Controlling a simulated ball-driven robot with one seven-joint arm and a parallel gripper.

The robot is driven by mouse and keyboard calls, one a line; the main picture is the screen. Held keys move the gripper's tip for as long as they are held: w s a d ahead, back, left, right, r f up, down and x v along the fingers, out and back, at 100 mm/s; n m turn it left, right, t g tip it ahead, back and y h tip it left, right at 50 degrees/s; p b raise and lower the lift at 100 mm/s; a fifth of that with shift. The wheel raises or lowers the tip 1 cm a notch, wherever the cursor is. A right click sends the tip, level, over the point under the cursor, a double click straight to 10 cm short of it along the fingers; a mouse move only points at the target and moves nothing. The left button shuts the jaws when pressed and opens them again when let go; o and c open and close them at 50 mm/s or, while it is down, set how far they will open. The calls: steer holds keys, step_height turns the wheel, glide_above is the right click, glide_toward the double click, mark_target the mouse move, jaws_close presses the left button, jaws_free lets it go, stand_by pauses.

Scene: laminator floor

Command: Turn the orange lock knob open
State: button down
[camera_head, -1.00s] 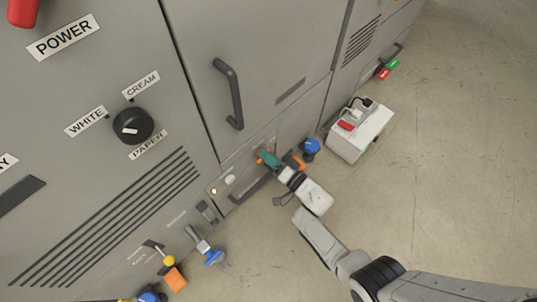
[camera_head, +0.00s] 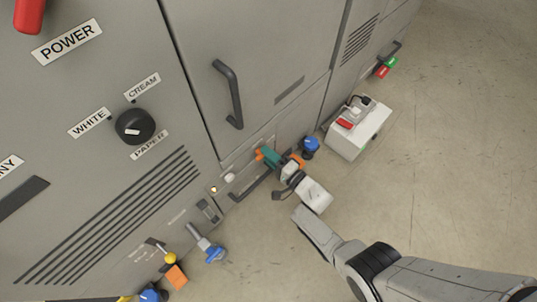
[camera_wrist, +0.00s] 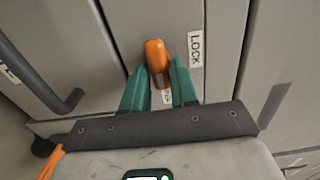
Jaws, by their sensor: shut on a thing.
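The orange lock knob (camera_wrist: 156,60) is on the grey panel in the wrist view, just left of a white LOCK label (camera_wrist: 195,49). It stands nearly upright in that picture, leaning a little. My gripper (camera_wrist: 159,80) has green fingers, one on each side of the knob, and is shut on it. In the head view, my gripper (camera_head: 266,157) reaches the low front of the machine, and a bit of orange shows at its fingertips. Part of the knob is hidden by the fingers. A second small label under the knob is partly covered.
A dark door handle (camera_head: 231,94) is above my gripper, and a drawer handle (camera_head: 252,186) is close below it. A blue knob (camera_head: 310,146) and a white box (camera_head: 358,131) with a red switch are to the right. The floor at right is clear.

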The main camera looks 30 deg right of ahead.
stand_by(0.3)
steer(key=c, duration=0.9)
jaws_free()
steer(key=p+v, duration=0.3)
steer(key=v, duration=0.7)
steer(key=shift+s+d, duration=0.15)
steer(key=shift+s, duration=0.25)
